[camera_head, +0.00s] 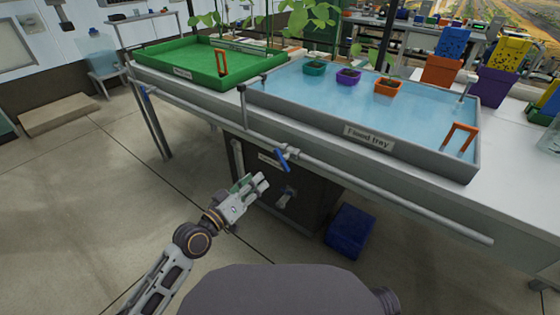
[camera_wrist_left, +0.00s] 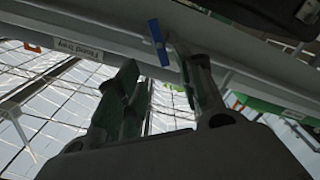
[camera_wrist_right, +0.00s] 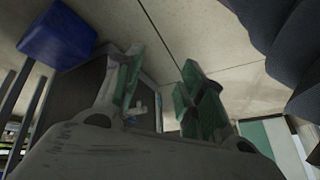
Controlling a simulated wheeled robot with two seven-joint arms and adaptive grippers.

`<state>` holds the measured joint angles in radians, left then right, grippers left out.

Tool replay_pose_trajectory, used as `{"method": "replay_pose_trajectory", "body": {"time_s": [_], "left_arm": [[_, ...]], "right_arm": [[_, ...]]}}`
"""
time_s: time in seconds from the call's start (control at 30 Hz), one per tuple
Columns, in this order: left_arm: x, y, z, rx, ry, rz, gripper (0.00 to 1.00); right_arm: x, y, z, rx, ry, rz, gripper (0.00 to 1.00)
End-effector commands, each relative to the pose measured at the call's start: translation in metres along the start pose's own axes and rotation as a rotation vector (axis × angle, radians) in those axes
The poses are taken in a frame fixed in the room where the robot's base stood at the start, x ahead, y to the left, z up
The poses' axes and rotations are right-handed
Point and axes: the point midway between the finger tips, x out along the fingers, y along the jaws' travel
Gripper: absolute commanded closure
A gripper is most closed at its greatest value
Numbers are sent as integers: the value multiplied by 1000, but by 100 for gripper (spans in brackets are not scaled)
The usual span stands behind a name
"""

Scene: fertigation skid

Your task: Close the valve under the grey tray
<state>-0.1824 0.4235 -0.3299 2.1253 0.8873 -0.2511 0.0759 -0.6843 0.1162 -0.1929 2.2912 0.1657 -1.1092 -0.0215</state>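The grey tray (camera_head: 400,152), labelled "Flood tray" and holding blue water, stands on the bench at the right. Below its front edge a blue valve lever (camera_head: 282,159) sits on a grey pipe (camera_head: 350,180), angled across it. The lever also shows in the left wrist view (camera_wrist_left: 157,42), near the fingertips. My left gripper (camera_head: 262,183) is open and empty, below and left of the lever, apart from it in the head view. My right gripper (camera_wrist_right: 160,80) is open and empty, seen only in its wrist view.
A green tray (camera_head: 150,62) stands left on the bench. A dark cabinet (camera_head: 310,205) with a light fitting (camera_head: 285,197) stands under the bench, beside a blue bin (camera_head: 350,231). Thin legs stand at the left.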

Motion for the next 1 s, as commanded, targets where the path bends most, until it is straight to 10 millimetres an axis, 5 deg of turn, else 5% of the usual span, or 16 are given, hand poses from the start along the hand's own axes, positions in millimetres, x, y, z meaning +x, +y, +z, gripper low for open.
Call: {"method": "replay_pose_trajectory", "body": {"time_s": [0.47, 1.0], "left_arm": [[11, -1, 0, -1, 2, -1, 62], [54, -1, 0, -1, 2, -1, 62]], "right_arm": [[4, 0, 1, 3, 8, -3, 60], [21, 1, 9, 17, 31, -15, 60]]}}
